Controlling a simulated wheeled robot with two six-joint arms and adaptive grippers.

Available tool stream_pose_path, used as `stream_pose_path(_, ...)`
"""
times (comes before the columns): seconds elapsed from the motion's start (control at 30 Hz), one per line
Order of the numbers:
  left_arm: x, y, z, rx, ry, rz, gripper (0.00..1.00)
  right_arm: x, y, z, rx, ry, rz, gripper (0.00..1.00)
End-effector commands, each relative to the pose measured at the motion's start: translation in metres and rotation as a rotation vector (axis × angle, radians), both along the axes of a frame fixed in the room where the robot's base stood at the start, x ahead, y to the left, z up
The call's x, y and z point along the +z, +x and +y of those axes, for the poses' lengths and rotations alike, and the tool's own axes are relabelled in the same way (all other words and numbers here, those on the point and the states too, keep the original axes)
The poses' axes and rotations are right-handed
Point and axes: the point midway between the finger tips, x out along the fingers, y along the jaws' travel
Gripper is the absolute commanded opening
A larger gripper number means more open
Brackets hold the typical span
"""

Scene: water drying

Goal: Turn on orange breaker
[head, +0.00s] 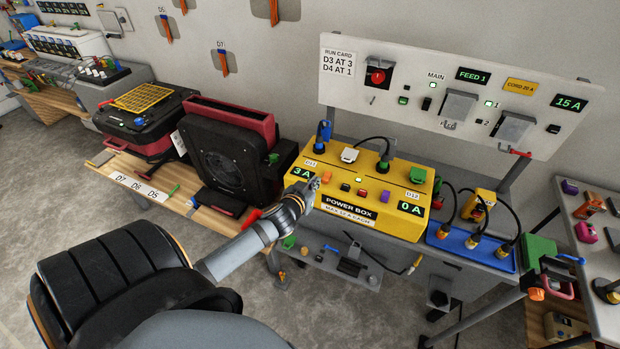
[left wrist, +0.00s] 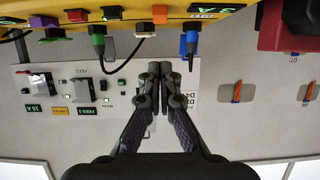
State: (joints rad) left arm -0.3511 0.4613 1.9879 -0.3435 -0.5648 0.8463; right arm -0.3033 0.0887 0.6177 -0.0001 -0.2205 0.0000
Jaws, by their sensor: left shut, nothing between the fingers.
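The yellow power box (head: 385,190) stands on a grey cart, with displays reading 3 A at its left and 0 A at its right. The orange breaker (head: 327,177) is on its front, near the 3 A display. It also shows at the top of the left wrist view (left wrist: 160,14). My left gripper (head: 314,183) is shut and empty, its tips close to the orange breaker at the lower left. I cannot tell whether they touch it. In the left wrist view its fingers (left wrist: 159,72) are together, pointing toward the box. My right gripper is not in view.
A dark switch (head: 345,187) and a red switch (head: 362,192) sit right of the orange breaker. Plugs with cables stand on the box top. A black blower (head: 232,160) is close at left. A blue tray (head: 470,245) with plugs is at right.

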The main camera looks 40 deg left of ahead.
Motion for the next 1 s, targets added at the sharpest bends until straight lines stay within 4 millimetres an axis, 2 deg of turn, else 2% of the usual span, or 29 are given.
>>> stream_pose_path(0.1, 0.001, -0.016, -0.004, -0.002, 0.002, 0.001, 0.0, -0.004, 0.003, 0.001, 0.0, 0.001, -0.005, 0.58)
stream_pose_path(0.23, 0.003, -0.025, -0.006, 0.0, 0.001, 0.0, 0.0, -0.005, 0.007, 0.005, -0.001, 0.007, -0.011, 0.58)
stream_pose_path(0.43, 0.004, -0.027, -0.006, 0.0, -0.001, -0.001, 0.0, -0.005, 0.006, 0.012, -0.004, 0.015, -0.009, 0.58)
stream_pose_path(0.83, 0.002, -0.027, -0.006, 0.001, 0.0, 0.002, 0.0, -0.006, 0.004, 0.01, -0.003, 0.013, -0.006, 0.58)
stream_pose_path(0.87, -0.002, -0.027, -0.004, 0.003, 0.001, 0.01, 0.0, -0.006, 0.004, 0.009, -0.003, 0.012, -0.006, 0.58)
stream_pose_path(0.93, -0.023, -0.03, 0.002, 0.01, 0.008, 0.047, 0.0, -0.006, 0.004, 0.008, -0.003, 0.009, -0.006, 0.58)
stream_pose_path(0.97, -0.038, -0.032, 0.006, 0.014, 0.014, 0.073, 0.0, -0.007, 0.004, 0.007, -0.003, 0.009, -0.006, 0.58)
stream_pose_path(1.0, -0.063, -0.037, 0.014, 0.022, 0.024, 0.119, 0.0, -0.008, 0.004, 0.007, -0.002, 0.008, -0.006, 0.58)
